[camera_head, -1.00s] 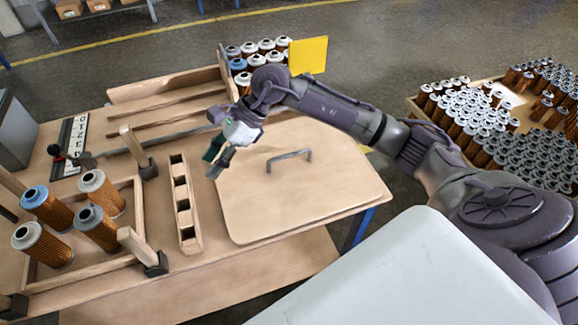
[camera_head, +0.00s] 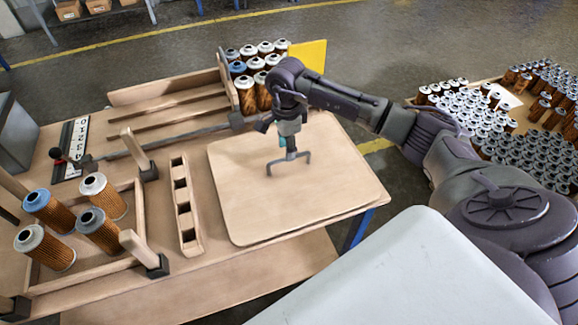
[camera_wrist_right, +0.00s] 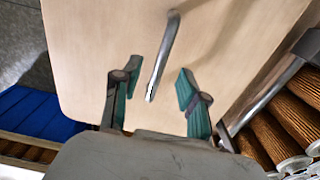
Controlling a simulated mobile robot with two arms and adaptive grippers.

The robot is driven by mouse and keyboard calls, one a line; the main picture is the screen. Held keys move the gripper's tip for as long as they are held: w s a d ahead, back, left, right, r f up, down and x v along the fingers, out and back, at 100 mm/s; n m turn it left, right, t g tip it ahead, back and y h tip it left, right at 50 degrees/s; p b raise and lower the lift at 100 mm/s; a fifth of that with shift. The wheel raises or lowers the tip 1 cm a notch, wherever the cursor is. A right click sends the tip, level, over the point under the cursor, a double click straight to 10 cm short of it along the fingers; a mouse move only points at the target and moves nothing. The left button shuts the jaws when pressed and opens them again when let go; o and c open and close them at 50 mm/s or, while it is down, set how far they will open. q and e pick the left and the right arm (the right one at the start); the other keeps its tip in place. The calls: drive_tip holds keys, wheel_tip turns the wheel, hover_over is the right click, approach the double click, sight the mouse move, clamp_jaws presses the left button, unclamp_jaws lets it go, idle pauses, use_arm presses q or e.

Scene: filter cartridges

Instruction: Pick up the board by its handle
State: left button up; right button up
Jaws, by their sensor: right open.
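The board (camera_head: 270,205) is a flat pale wooden panel with rounded corners, lying on the right part of the wooden table. Its grey metal bar handle (camera_head: 303,156) stands up from the middle of its top face. My right gripper (camera_head: 291,152) points down over the handle. In the right wrist view the two teal-padded fingers of my right gripper (camera_wrist_right: 155,88) are spread open, with the handle (camera_wrist_right: 162,60) running between them, apart from both pads. The board (camera_wrist_right: 95,40) fills most of that view. My left gripper is not in view.
A slotted wooden block (camera_head: 184,205) stands left of the board. Several filter cartridges (camera_head: 92,183) stand in a wooden frame at the left, and more (camera_head: 246,92) stand behind the board by a yellow panel (camera_head: 310,55). A metal rod (camera_head: 185,136) crosses behind the block.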

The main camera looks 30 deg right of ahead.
sight(289, 163)
drive_tip(key=f, duration=0.1)
drive_tip(key=f+p, duration=0.1)
drive_tip(key=f, duration=0.3)
drive_tip(key=shift+d+f, duration=0.1)
drive_tip(key=shift+d, duration=0.25)
drive_tip(key=shift+c, duration=0.2)
clamp_jaws()
drive_tip(key=shift+w, duration=0.1)
